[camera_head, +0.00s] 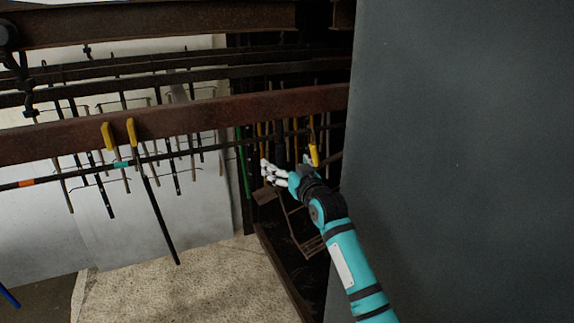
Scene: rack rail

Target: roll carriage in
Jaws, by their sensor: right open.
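A long dark rod (75,177) with an orange band and a teal band runs below a rusty beam (60,141). Two yellow pieces (108,136) (131,132) sit against the beam near the teal band, and a black bar (160,215) hangs down there. I cannot tell which part is the carriage. My right gripper (275,173) has white fingers spread apart, open and seemingly empty, at the dark recess right of the beam's middle. A yellow handle (314,155) shows just right of it. My left gripper is not in view.
A large grey panel (465,150) fills the right side beside my right arm. Several dark rods hang before pale panels (160,225) at left. The speckled floor (190,285) is clear. A blue piece (8,296) shows at lower left.

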